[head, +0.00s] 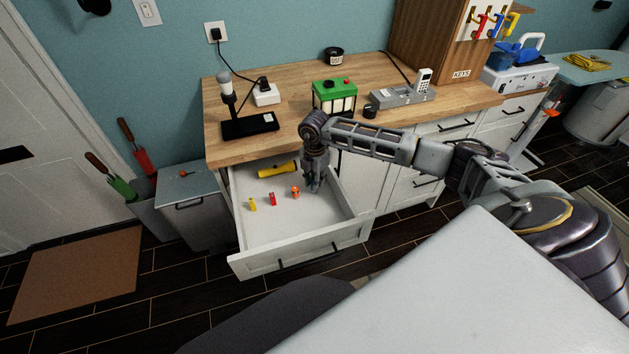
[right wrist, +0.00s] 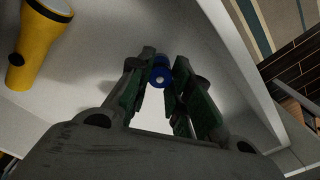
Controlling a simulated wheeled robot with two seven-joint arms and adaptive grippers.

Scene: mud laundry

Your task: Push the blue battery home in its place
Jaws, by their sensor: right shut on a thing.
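The blue battery (right wrist: 160,75) shows in the right wrist view between the fingertips of my right gripper (right wrist: 158,88), which is shut on it. In the head view my right gripper (head: 313,186) points down into the open drawer (head: 290,232), at its right inner side. There the blue battery is hidden by the gripper. I cannot tell whether it touches the drawer floor. No place shaped for the battery can be made out for certain. My left gripper is not in view.
In the drawer lie a yellow flashlight (head: 278,169) and small yellow (head: 252,204), red (head: 272,199) and orange (head: 295,192) items. The worktop (head: 293,100) above holds a green-topped box (head: 334,95), a grey device (head: 402,96) and a black-based lamp (head: 249,125). The drawer's front left is clear.

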